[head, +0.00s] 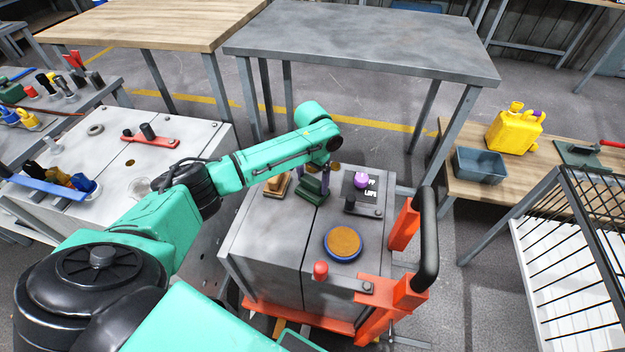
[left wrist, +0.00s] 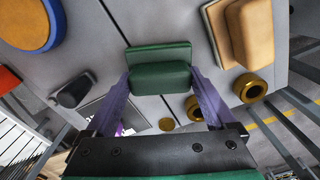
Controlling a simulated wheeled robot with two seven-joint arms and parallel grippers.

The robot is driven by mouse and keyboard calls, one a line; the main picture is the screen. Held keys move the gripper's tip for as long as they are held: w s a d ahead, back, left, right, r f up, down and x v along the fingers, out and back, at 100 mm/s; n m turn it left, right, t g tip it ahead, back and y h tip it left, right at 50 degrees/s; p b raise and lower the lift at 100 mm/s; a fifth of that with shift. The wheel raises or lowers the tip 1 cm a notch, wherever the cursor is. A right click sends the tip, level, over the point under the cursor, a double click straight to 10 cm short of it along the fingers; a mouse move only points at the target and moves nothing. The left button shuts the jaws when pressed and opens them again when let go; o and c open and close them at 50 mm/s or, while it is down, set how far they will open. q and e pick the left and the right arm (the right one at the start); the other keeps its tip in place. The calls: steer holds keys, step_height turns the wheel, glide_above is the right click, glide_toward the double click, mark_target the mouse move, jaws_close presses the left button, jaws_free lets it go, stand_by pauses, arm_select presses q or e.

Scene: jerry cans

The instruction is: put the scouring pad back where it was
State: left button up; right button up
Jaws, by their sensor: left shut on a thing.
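The green scouring pad (left wrist: 160,76) is a small dark green block with a wider, flat green part (left wrist: 152,53) beside it against the cart top. In the left wrist view my left gripper (left wrist: 160,84) has its purple fingers on either side of the block, shut on it. In the head view the green pad (head: 311,188) is low over the grey cart top (head: 270,228), close under my left gripper (head: 327,178), which is partly hidden by the wrist. I cannot tell whether the held block touches the flat part. My right gripper is not in view.
A tan block (head: 277,185) is left of the pad. A purple knob (head: 361,180) and dark knob (head: 349,203) stand right of it. A blue-rimmed orange disc (head: 343,244) lies in front, near a red knob (head: 320,270). The cart's black handle (head: 427,240) rises at right.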

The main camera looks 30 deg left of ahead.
mark_target(312, 180)
arm_select(q)
steer(key=o, duration=0.9)
step_height(312, 180, up, 12)
steer(key=shift+r+p, duration=0.1)
steer(key=shift+p, duration=0.55)
